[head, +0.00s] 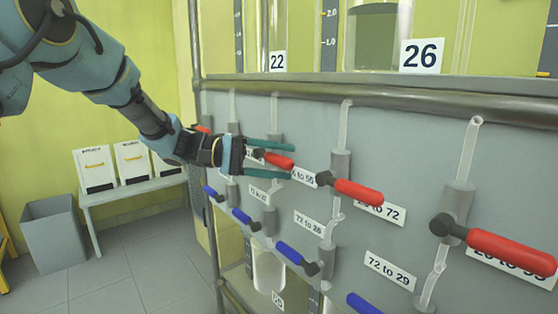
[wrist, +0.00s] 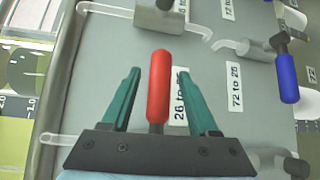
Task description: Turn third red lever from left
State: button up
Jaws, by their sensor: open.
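Red levers stand in a row on the grey panel. From the left I see a partly hidden one (head: 203,129), a second (head: 279,161), a third (head: 358,193) and a fourth (head: 512,250). My arm may hide more of the row. My gripper (head: 291,162) is open, its green fingers above and below the second visible lever. In the wrist view the gripper (wrist: 159,71) has that red lever (wrist: 158,85) between its fingers, with visible gaps on both sides. A label beside it starts with 26 (wrist: 180,98).
Several blue levers (head: 290,253) sit in a lower row. Glass pipes and a metal rail (head: 400,98) run along the panel. A bench with white boxes (head: 95,168) and a grey bin (head: 53,232) stand at left; floor between is clear.

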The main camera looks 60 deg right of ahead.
grip_shut()
dwell(0.3)
dwell(1.0)
